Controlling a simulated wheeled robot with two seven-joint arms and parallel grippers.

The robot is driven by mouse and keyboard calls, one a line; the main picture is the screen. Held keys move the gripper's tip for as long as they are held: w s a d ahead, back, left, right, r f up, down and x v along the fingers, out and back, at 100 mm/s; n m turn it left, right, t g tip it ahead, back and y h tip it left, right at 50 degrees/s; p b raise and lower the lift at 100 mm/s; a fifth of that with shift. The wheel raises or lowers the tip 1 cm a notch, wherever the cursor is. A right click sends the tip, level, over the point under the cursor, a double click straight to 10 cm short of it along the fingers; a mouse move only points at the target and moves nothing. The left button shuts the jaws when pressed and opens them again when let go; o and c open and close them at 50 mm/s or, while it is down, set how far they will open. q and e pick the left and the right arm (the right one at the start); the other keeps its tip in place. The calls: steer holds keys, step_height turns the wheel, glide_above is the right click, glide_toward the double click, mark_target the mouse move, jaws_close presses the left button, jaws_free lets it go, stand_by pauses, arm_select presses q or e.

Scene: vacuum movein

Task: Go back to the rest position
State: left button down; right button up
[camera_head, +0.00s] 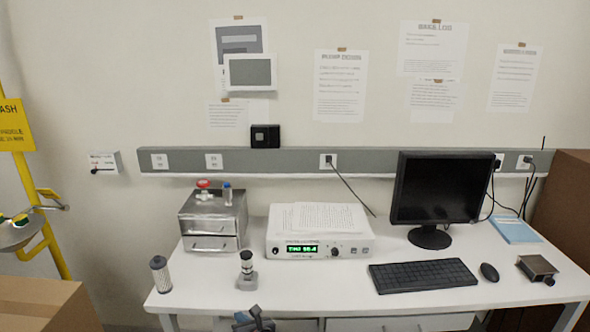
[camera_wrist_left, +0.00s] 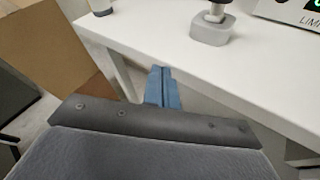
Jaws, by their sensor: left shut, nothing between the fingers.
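My left gripper (camera_head: 255,319) shows at the bottom of the head view, just in front of the white table's (camera_head: 330,285) front edge and low. In the left wrist view its blue fingers (camera_wrist_left: 163,84) are together with nothing between them, apart from the table edge. A small grey-based part with a dark top (camera_head: 247,271) stands on the table above the gripper in the picture; its grey base (camera_wrist_left: 211,32) also shows in the left wrist view. My right gripper is not in view.
A controller with a green display (camera_head: 318,250) carries papers. A steel drawer box (camera_head: 213,222), a ribbed cylinder (camera_head: 160,273), monitor (camera_head: 437,188), keyboard (camera_head: 423,276), mouse (camera_head: 489,272) and small metal box (camera_head: 537,268) stand on the table. A cardboard box (camera_head: 45,305) is at lower left.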

arm_select(q)
steer(key=s+a+f+n+g+h, duration=0.1)
steer(key=s+f+n+g+h, duration=0.25)
steer(key=s+n, duration=0.55)
steer(key=s+a+f+n+g+h, duration=0.15)
steer(key=s+f+n, duration=0.25)
steer(key=s+n, duration=0.45)
steer(key=s+a+r+n+g+h, duration=0.1)
steer(key=s+a+n+g+h, duration=0.1)
steer(key=s+n, duration=0.6)
steer(key=s+a+r+n+g+h, duration=0.15)
steer(key=s+n, duration=0.25)
steer(key=s, duration=0.8)
steer(key=s+d+f+b+x, duration=0.1)
steer(key=s+b+x, duration=0.15)
steer(key=x, duration=1.15)
steer(key=s+d+f+b+x, duration=0.1)
steer(key=s+b+x, duration=0.15)
steer(key=x, duration=1.15)
steer(key=s+f+b, duration=0.1)
steer(key=s+f, duration=0.3)
steer(key=f, duration=1)
steer(key=s+f+g+b, duration=0.1)
steer(key=s+f, duration=0.3)
steer(key=f, duration=1)
steer(key=shift+s+d+f+h+b, duration=0.2)
steer(key=shift+s+d+h+b, duration=0.15)
steer(key=shift+b, duration=0.25)
